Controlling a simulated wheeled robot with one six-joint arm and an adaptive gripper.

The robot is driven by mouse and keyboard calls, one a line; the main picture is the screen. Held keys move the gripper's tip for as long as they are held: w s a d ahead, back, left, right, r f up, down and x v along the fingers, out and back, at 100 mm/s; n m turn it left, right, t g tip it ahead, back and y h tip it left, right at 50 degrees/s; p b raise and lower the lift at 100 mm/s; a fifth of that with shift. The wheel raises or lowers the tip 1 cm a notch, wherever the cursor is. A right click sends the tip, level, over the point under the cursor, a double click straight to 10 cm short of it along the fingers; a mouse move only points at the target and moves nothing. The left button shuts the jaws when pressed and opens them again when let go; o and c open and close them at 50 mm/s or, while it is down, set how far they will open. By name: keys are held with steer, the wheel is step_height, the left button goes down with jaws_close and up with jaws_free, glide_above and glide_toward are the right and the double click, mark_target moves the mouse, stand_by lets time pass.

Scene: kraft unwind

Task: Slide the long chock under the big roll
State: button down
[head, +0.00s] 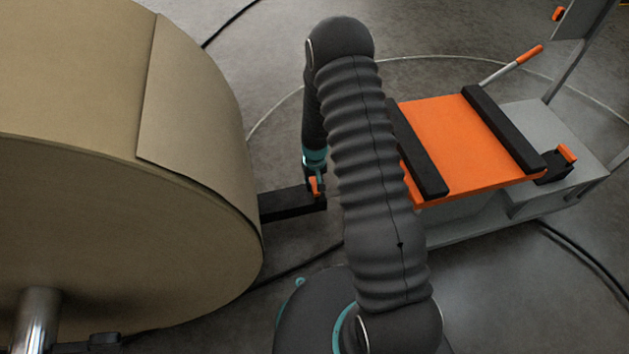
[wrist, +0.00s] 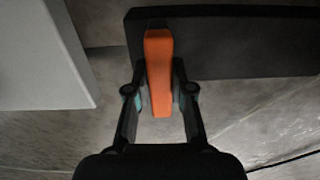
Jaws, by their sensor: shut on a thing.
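The big roll (head: 200,180) of brown kraft paper fills the left of the head view, with a loose flap of its outer layer on top. The long chock (head: 285,204) is a black bar on the floor beside it; its left end goes out of sight behind the roll's edge. The chock also shows in the wrist view (wrist: 245,45), with an orange handle (wrist: 158,70) at its end. My gripper (wrist: 160,92) is shut on the orange handle, one finger on each side. In the head view my gripper (head: 315,185) is partly hidden by my arm.
An orange platform (head: 455,140) with black bars and a grey base stands right of my arm. A steel shaft (head: 38,315) sticks out of the roll's near face. A black cable (head: 585,262) lies on the floor at the right. The floor behind the chock is clear.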

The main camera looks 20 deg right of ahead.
mark_target(272, 201)
steer(key=f, duration=0.1)
steer(key=f+b, duration=0.1)
steer(key=f, duration=0.1)
steer(key=f+b, duration=0.1)
steer(key=f, duration=0.1)
steer(key=shift+a, duration=0.25)
steer(key=shift+a+b, duration=0.65)
steer(key=shift+a, duration=4.9)
steer(key=shift+a+f+b, duration=0.15)
steer(key=shift+a+b, duration=0.15)
steer(key=shift+a, duration=1.1)
steer(key=c, duration=0.9)
jaws_free()
steer(key=shift+c, duration=0.2)
step_height(272, 201, up, 12)
steer(key=shift+d, duration=0.1)
